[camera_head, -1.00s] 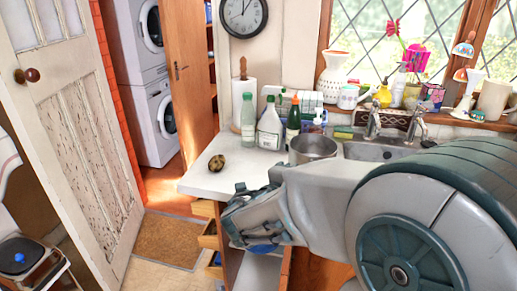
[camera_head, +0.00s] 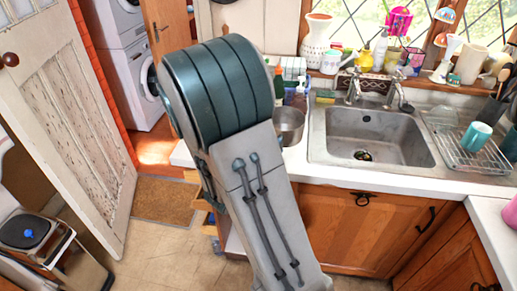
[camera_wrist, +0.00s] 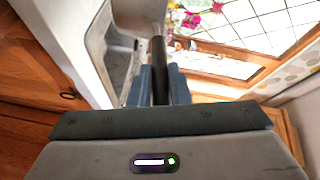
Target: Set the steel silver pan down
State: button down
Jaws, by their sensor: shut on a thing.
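The steel silver pan (camera_head: 291,124) shows in the head view at the left edge of the sink, partly hidden by my arm. I cannot tell whether its base touches the counter. In the wrist view my gripper (camera_wrist: 160,88) is shut on a dark, narrow handle, which leads up to the grey rounded body of the pan (camera_wrist: 138,16) at the top of the picture. In the head view my gripper is hidden behind my own arm.
The sink (camera_head: 375,135) lies just right of the pan. A dish rack (camera_head: 468,160) with a teal cup (camera_head: 476,136) stands further right. Bottles (camera_head: 279,88) stand behind the pan. A white counter (camera_head: 330,173) runs along the front. Ornaments line the windowsill.

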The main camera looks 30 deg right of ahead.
jog(key=w+a+f, duration=0.1)
jog(key=w+f, duration=0.6)
jog(key=f, duration=0.1)
jog(key=shift+f+p, duration=0.2)
jog(key=shift+p, duration=0.25)
jog(key=shift+a+f, duration=0.1)
jog(key=c, duration=1.5)
grip_release()
jog(key=shift+o, duration=0.7)
